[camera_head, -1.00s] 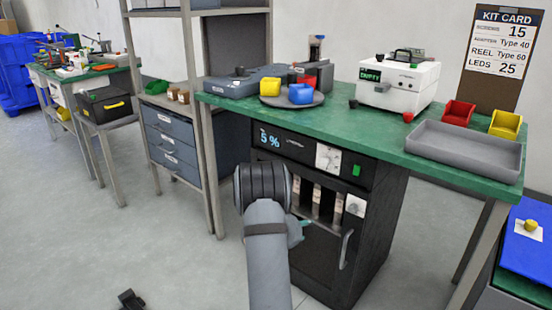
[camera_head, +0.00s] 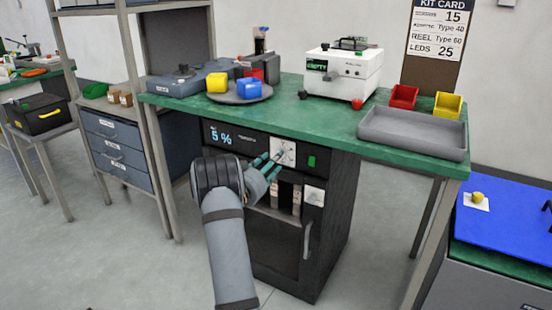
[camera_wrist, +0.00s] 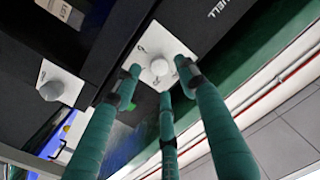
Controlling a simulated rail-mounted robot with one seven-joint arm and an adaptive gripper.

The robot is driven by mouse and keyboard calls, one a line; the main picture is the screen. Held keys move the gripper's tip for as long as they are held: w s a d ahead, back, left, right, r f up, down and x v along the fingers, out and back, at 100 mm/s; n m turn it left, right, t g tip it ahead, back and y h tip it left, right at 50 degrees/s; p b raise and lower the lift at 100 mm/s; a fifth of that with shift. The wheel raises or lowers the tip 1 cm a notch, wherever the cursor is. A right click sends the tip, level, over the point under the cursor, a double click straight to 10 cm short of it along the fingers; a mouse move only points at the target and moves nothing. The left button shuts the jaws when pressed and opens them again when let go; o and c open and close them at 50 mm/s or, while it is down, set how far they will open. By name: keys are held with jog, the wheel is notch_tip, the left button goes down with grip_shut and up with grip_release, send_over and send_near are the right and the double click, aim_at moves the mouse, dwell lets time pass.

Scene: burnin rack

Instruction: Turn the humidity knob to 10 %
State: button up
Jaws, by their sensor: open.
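The dark cabinet (camera_head: 240,150) under the green bench has a display (camera_head: 221,139) reading 5 %. To its right is a white plate with the upper knob (camera_head: 284,153), which also shows in the wrist view (camera_wrist: 159,67) as a round pale knob. My gripper (camera_head: 268,160) is at this plate, with its green fingers spread. In the wrist view the fingertips (camera_wrist: 160,82) are around the knob, one to each side and one below; whether they touch it cannot be told. The gripper is open.
A second knob on a white plate (camera_head: 315,196) sits lower right on the cabinet; it shows at left in the wrist view (camera_wrist: 52,91). The green bench top (camera_head: 300,118) overhangs above. A vertical handle (camera_head: 307,240) is on the cabinet door.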

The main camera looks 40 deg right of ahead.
jog(key=shift+x, duration=1.45)
jog(key=shift+c, duration=0.7)
grip_shut()
